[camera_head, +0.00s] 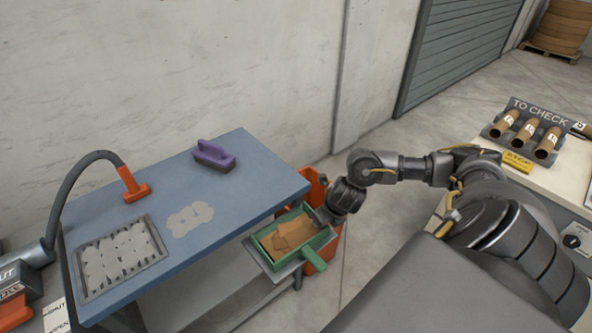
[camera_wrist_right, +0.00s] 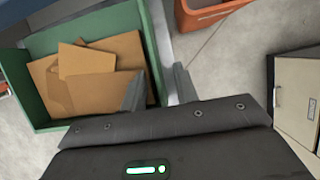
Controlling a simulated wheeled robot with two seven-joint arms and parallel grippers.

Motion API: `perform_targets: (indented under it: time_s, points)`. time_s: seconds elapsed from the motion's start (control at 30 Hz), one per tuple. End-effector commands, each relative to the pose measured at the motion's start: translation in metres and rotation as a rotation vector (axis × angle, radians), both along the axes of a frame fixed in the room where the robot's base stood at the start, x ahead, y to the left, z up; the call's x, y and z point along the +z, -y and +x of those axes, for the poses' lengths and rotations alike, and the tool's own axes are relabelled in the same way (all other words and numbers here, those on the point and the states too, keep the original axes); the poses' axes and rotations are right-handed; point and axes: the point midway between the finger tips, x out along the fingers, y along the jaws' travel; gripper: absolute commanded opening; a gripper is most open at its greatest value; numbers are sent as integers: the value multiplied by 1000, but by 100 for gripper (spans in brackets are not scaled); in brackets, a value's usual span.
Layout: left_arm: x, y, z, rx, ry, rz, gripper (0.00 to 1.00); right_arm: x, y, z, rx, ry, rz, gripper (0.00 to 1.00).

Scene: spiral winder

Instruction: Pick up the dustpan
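The green, tray-shaped dustpan (camera_head: 262,249) with brown cardboard scraps in it sits on a grey ledge at the table's right end. A green handle (camera_head: 315,260) sticks out by its near right corner. My right gripper (camera_head: 322,216) is at the dustpan's right wall. In the right wrist view the dustpan (camera_wrist_right: 36,92) fills the upper left. There my right gripper (camera_wrist_right: 160,88) has its fingers apart, one over the inside and one outside the right wall. Firm contact with the wall cannot be told. My left gripper is not in view.
The blue table (camera_head: 255,160) holds a purple brush (camera_head: 214,155), a tray of pale pieces (camera_head: 85,287), a flat pale patch (camera_head: 190,218) and an orange nozzle (camera_head: 135,188). An orange bin (camera_head: 312,185) stands behind the dustpan. A white table (camera_head: 567,178) with tubes is at right.

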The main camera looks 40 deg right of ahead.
Motion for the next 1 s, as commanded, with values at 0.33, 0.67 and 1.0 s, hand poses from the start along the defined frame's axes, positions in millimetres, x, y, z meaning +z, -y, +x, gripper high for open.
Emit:
perform_targets:
  time_s: [0.33,0.67,1.0]
  points:
    - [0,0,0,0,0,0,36,-1,0,0,0,0,0,16]
    - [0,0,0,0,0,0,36,-1,0,1,-1,1,1,0]
    - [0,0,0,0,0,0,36,5,0,2,0,3,2,0]
